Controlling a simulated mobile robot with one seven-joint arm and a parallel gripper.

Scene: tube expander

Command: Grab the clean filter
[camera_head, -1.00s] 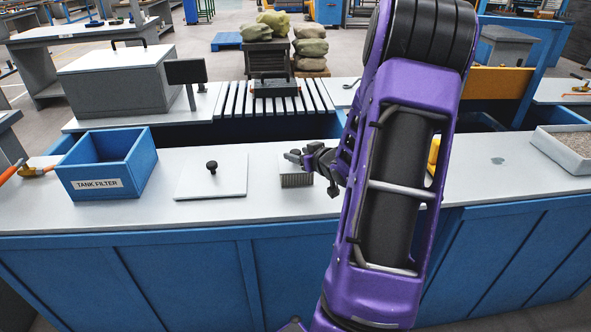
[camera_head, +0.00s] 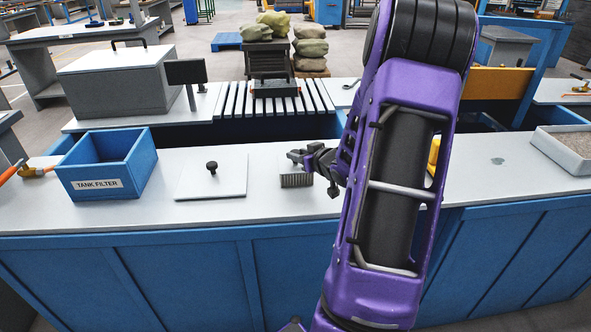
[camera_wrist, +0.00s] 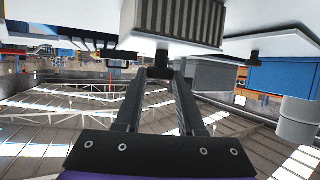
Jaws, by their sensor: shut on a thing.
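The filter is a small grey ribbed block (camera_head: 296,180) on the white worktop, just right of the white plate. It also shows in the wrist view (camera_wrist: 175,18), upside down, with a black knob (camera_wrist: 162,60) on it. My gripper (camera_head: 300,158) is over the filter. In the wrist view its two fingers (camera_wrist: 160,74) are shut on the knob. The filter appears to rest on the worktop; its underside is hidden.
A blue open box (camera_head: 108,165) labelled TANK FILTER stands at the left. A white plate (camera_head: 225,188) with a black knob lies between it and the filter. A grey tray (camera_head: 568,146) is at the far right. My purple arm hides part of the worktop.

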